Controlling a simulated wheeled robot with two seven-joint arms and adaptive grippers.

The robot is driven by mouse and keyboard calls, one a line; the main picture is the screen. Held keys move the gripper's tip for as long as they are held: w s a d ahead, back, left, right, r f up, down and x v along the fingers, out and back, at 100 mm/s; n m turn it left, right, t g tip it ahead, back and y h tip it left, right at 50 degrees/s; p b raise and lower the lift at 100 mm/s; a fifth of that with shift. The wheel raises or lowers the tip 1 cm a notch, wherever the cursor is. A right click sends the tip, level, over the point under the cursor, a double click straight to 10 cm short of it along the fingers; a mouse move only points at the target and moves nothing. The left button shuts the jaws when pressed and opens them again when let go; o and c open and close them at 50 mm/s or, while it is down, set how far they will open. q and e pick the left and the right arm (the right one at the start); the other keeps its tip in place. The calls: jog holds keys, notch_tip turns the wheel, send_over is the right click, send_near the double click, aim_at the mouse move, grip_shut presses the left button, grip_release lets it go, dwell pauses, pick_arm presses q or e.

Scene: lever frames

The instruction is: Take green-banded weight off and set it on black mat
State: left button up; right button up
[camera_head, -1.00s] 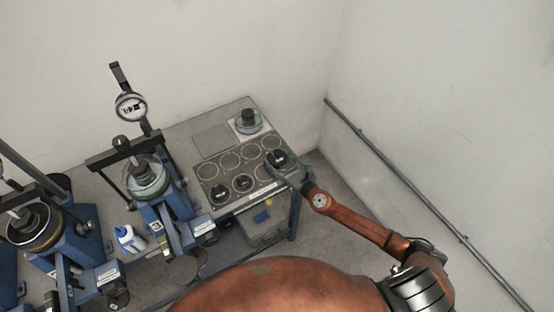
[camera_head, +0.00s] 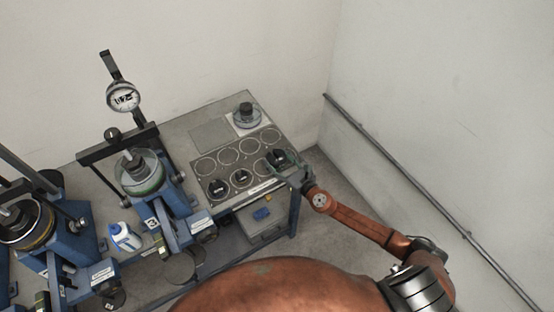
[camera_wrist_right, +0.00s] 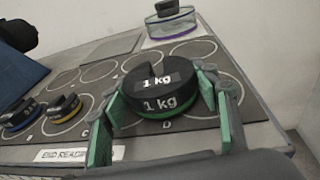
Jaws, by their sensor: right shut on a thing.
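The green-banded weight (camera_wrist_right: 160,95) is a black slotted disc marked 1 kg, with a green band low on its side. My right gripper (camera_wrist_right: 170,108) is shut on it, a finger with a green pad on each side. In the head view the weight (camera_head: 277,157) and right gripper (camera_head: 288,168) are over the right end of the front row of circles on the black mat (camera_head: 222,168). In the wrist view the weight is by the circle lettered D, low over the mat; I cannot tell whether it touches. My left gripper is not in view.
Blue-banded (camera_wrist_right: 20,117) and yellow-banded (camera_wrist_right: 64,108) weights sit on the mat to the left. Blue lever frames (camera_head: 170,205) and a white bottle (camera_head: 124,236) are further left. Several back circles are empty.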

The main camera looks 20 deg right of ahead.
jog(key=shift+f+b, duration=0.25)
jog(key=shift+b, duration=0.1)
dwell(0.3)
jog(key=o, duration=1.9)
jog(key=shift+f, duration=0.1)
jog(key=shift+s+f, duration=0.15)
jog(key=shift+f, duration=0.05)
jog(key=v, duration=1.2)
jog(key=shift+r, duration=0.2)
